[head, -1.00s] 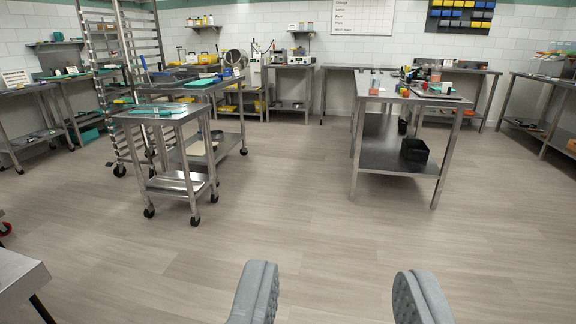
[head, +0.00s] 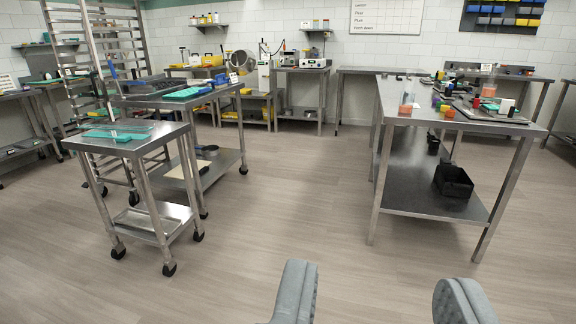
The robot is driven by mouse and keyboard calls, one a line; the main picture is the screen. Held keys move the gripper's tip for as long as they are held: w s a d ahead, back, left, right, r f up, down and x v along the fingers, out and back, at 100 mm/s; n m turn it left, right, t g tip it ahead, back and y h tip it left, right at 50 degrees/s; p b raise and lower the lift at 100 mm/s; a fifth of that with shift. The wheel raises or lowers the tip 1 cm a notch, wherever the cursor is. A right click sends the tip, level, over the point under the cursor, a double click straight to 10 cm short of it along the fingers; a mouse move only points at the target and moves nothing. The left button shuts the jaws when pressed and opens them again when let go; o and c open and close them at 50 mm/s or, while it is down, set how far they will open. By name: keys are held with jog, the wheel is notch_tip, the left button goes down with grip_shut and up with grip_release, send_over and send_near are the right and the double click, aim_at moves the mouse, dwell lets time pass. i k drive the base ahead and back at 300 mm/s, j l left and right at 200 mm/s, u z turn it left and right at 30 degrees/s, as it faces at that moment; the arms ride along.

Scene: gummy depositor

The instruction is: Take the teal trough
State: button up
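My gripper (head: 377,277) is at the bottom of the view, its two grey padded fingers wide apart with only floor between them. It is open and empty, well short of every table. Teal things lie ahead on the left: a flat teal piece (head: 115,133) on the small wheeled steel cart (head: 133,149), and a long teal piece (head: 188,94) on the larger steel table behind it. I cannot tell from here which one is the trough.
A steel table (head: 430,118) with small coloured items stands at the right, a black bin (head: 454,181) on its lower shelf. A tall rack (head: 75,60) stands at the left behind the cart. Benches line the back wall. The floor (head: 290,180) between cart and right table is clear.

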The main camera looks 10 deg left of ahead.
aim_at(111, 133)
jog(key=i+j+u, duration=0.15)
jog(key=i+u, duration=0.25)
jog(key=i, duration=0.15)
jog(key=i+u, duration=0.45)
jog(key=i, duration=0.15)
jog(key=i+l+u, duration=0.25)
jog(key=i+u, duration=0.15)
jog(key=i, duration=0.15)
jog(key=i+j, duration=0.15)
jog(key=i, duration=0.35)
jog(key=i+j, duration=0.2)
jog(key=i, duration=0.35)
jog(key=i+j, duration=0.15)
jog(key=i, duration=0.35)
jog(key=i+j+z, duration=0.15)
jog(key=i, duration=0.1)
